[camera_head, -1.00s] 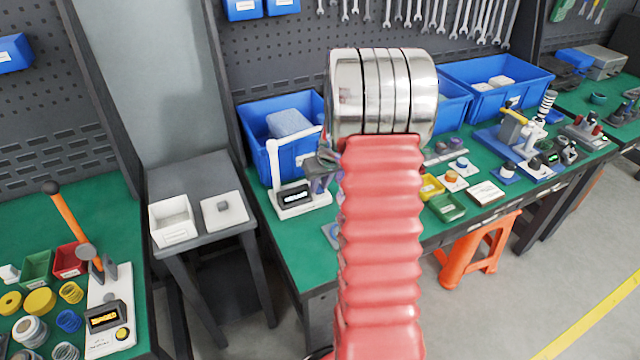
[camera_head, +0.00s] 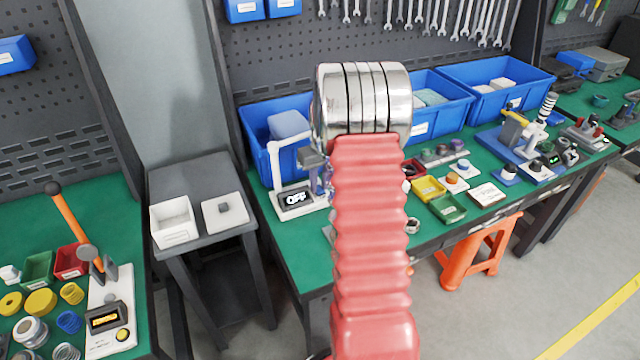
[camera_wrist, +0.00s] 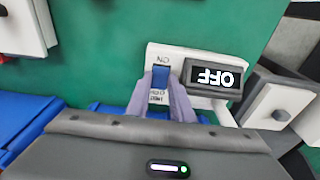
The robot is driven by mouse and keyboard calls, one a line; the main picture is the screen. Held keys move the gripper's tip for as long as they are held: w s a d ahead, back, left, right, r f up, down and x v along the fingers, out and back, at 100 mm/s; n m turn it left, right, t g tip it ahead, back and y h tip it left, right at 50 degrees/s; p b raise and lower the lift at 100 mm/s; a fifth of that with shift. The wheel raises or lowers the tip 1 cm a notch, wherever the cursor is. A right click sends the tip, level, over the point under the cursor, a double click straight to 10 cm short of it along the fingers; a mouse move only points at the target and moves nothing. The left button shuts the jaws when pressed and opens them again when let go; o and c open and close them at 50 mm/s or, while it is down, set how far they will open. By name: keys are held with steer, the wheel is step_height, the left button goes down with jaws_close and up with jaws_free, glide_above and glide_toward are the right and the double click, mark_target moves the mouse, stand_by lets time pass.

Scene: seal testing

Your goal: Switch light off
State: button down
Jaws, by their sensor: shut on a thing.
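The light unit is a white stand with a post and lamp arm (camera_head: 276,165) on the green bench. Its dark display (camera_head: 296,198) reads OFF, and it shows upside down in the wrist view (camera_wrist: 213,77). In the wrist view a blue switch (camera_wrist: 161,74) sits on the white base beside the display, with an ON label by one end. My gripper (camera_wrist: 162,88) has its two pale fingers closed on the sides of the blue switch. In the head view my red arm hides most of the gripper and the switch.
Blue bins (camera_head: 259,133) stand behind the light unit. Small coloured trays (camera_head: 448,208) and several parts lie to its right. A small grey table (camera_head: 185,178) with a white box (camera_head: 172,222) stands to its left, beyond a gap.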

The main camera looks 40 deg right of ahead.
steer(key=shift+w, duration=0.1)
steer(key=c, duration=1.8)
jaws_free()
steer(key=shift+c, duration=0.2)
steer(key=shift+r, duration=0.1)
step_height(320, 180, up, 14)
steer(key=s, duration=0.1)
steer(key=shift+s+a+f, duration=0.2)
steer(key=shift+s+f, duration=0.05)
steer(key=shift+s, duration=0.15)
steer(key=s+a+r+n+t, duration=0.1)
steer(key=s+a+r, duration=0.1)
steer(key=s+a, duration=0.5)
steer(key=s+a+r+n+t, duration=0.1)
steer(key=s+a+r, duration=0.2)
steer(key=s+a, duration=0.5)
steer(key=s+a+r+n+t, duration=0.1)
steer(key=s+a, duration=0.7)
steer(key=a, duration=1.1)
steer(key=shift+a+r+t, duration=0.2)
steer(key=shift+r+t, duration=0.3)
steer(key=shift+r, duration=0.3)
